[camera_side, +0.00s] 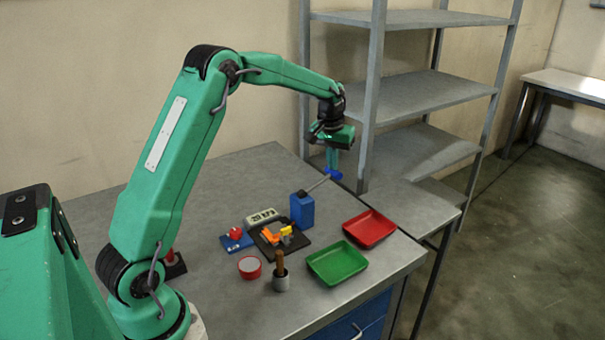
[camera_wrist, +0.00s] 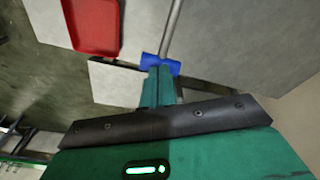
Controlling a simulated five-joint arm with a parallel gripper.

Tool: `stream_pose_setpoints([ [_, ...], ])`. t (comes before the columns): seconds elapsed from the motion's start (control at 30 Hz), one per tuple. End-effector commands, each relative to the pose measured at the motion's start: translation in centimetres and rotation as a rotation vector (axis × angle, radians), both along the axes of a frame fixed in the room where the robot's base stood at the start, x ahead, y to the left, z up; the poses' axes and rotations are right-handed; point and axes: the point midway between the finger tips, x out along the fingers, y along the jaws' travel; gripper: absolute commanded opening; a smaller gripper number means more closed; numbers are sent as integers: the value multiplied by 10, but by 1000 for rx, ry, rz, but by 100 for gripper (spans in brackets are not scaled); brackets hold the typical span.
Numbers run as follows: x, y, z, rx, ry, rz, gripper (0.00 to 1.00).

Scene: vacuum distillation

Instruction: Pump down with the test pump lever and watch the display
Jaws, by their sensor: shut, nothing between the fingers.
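The test pump is a blue block (camera_side: 303,210) on the bench in the side view. Its grey lever rod (camera_side: 318,185) slants up to the right and ends in a blue crossbar handle (camera_side: 335,174). My gripper (camera_side: 332,164) points down, shut and empty, with its tips right at the handle. In the wrist view, my closed green fingers (camera_wrist: 158,85) end at the blue handle (camera_wrist: 161,64), with the rod (camera_wrist: 171,30) beyond. I cannot tell whether they touch it. The pale display (camera_side: 262,217) stands left of the pump and appears to read 20 kPa.
A red tray (camera_side: 369,229) and a green tray (camera_side: 338,263) lie right of the pump. Grey shelving (camera_side: 415,95) stands behind my gripper.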

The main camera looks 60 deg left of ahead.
Motion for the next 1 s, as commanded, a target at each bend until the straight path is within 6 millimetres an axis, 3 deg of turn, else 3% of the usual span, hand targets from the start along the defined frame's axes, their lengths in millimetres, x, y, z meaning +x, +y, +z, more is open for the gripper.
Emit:
stream_pose_setpoints([
  [0.8,-1,0,-65,-2,6,0,0],
  [1.0,0,0,-71,0,0,0,0],
])
